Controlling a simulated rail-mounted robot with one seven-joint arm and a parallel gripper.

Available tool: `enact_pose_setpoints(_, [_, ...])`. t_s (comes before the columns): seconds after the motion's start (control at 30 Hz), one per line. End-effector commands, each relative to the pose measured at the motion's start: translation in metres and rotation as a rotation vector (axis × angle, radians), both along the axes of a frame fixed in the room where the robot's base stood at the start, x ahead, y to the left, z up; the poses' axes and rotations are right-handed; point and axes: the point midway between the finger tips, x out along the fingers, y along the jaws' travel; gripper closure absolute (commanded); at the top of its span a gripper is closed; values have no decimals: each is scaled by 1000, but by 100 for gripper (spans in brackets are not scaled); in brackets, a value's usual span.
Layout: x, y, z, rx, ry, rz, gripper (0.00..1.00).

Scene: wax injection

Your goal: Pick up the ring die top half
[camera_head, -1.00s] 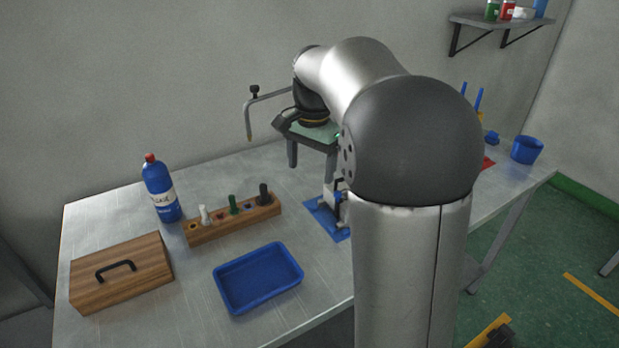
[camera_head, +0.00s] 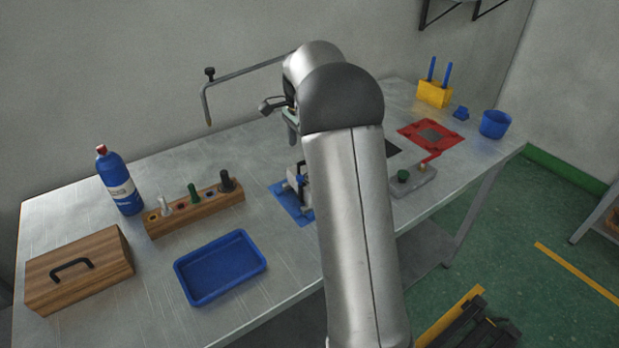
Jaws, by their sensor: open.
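My gripper (camera_head: 295,138) is mostly hidden behind my arm's upper joint. One grey finger shows pointing down, and the other is hidden. It is above the far-middle part of the table. I cannot tell whether this piece includes the ring die top half. No ring die half shows clearly elsewhere. The gripper appears apart from the metal piece.
At left are a wooden box (camera_head: 100,262), a blue bottle (camera_head: 120,185), a wooden tool rack (camera_head: 190,217) and an empty blue tray (camera_head: 185,270). A bent rod (camera_head: 245,74) stands behind. At right are a red mat (camera_head: 412,129), a yellow holder (camera_head: 434,94) and a blue cup (camera_head: 495,124).

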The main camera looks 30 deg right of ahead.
Motion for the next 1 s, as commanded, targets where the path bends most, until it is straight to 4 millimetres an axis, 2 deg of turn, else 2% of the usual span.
enact_pose_setpoints(0.23, [-1,-3,-18,1,2,-1,24])
enact_pose_setpoints(0.5, [-1,-7,-55,1,2,0,24])
enact_pose_setpoints(0.8, [-1,-8,-61,-1,-2,0,24])
enact_pose_setpoints(0.87, [-1,-8,-61,-1,-1,0,38])
enact_pose_setpoints(1.0, [-1,-7,-61,-1,-1,0,76])
